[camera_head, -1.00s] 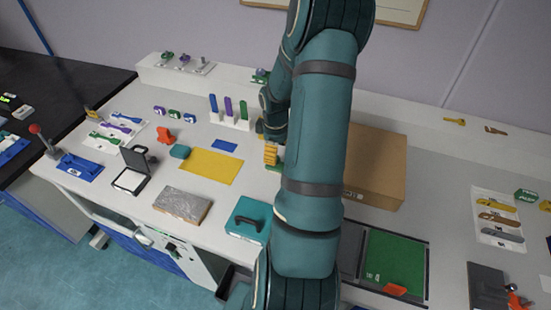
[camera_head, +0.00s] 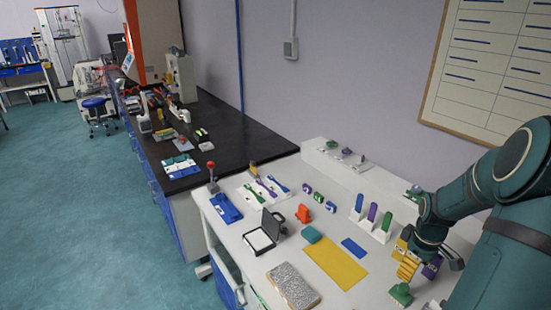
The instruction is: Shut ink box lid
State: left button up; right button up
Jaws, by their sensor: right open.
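The ink box is a small black case on the white bench, open in the middle of the head view. Its dark lid (camera_head: 273,221) stands raised at the back right side of the base. The base (camera_head: 259,241) shows a pale inner pad facing up. My right gripper (camera_head: 428,258) is open, low over the bench at the right, well apart from the ink box. Yellow and purple pieces show around its fingers, and I cannot tell how they touch it. My left gripper is out of view.
An orange-red piece (camera_head: 304,214) and a teal block (camera_head: 312,234) stand right of the ink box. A yellow mat (camera_head: 337,262) and a grey speckled slab (camera_head: 293,286) lie nearer. A red-knobbed lever on a blue base (camera_head: 225,208) stands left. Upright coloured holders (camera_head: 372,216) stand towards the right.

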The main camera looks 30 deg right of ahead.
aim_at(270, 222)
jog(key=k+j, duration=0.1)
jog(key=j, duration=0.25)
jog(key=k+j, duration=0.1)
jog(key=j, duration=0.25)
jog(key=k+j, duration=0.1)
jog(key=j, duration=0.25)
jog(key=k+j, duration=0.15)
jog(key=j, duration=0.15)
